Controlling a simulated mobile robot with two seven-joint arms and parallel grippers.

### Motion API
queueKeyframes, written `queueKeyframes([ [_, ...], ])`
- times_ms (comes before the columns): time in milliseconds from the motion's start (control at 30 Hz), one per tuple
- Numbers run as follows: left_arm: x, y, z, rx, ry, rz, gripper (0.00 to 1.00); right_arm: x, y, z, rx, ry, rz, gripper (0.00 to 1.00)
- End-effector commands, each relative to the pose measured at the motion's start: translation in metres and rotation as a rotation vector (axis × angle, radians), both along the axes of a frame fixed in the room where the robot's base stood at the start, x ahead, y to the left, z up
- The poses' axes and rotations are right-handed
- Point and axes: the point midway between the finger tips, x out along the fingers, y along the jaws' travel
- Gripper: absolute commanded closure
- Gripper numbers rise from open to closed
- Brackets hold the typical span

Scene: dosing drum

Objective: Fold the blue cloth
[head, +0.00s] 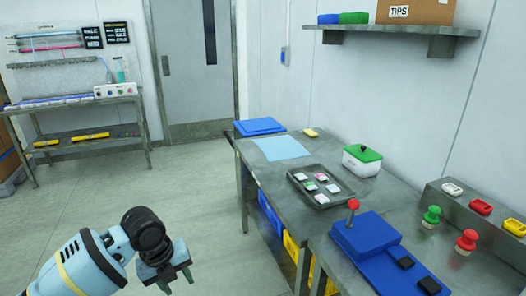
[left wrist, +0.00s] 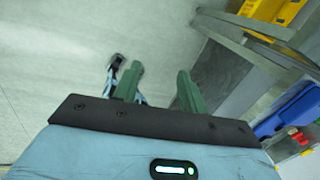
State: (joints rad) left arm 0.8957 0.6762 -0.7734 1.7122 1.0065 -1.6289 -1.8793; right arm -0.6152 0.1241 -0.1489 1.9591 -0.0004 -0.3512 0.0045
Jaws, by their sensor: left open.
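A light blue cloth (head: 282,147) lies flat and spread out on the far part of the grey metal table (head: 232,172). My left gripper (head: 177,282) is over the floor to the left of the table, well short of the cloth and apart from it. In the left wrist view its two green fingers (left wrist: 158,85) stand apart with nothing between them. The cloth is not seen in the left wrist view. My right gripper does not show in either view.
A darker blue flat item (head: 259,127) lies behind the cloth, with a small yellow item (head: 311,132) nearby. A grey tray (head: 340,198) of small pieces and a green-lidded white box (head: 362,160) stand nearer. A blue device with a red-knobbed lever (head: 365,234) sits at the front.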

Motion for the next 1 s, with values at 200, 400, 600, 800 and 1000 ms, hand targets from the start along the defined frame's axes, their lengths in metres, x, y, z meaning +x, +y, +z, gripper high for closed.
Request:
queueKeyframes([
  [200, -0.028, -0.056, -0.078, -0.232, -0.025, 0.391, 0.58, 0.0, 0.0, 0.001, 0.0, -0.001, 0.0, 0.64],
  [400, -0.063, -0.086, -0.129, -0.449, -0.009, 0.792, 0.58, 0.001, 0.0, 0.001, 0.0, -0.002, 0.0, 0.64],
  [600, -0.108, -0.095, -0.167, -0.651, 0.027, 1.207, 0.58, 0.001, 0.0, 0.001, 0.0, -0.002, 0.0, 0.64],
  [800, -0.165, -0.082, -0.195, -0.828, 0.056, 1.613, 0.58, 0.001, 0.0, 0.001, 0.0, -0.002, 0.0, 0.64],
  [1000, -0.227, -0.057, -0.21, -0.969, 0.057, 1.944, 0.58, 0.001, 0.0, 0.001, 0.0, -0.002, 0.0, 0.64],
])
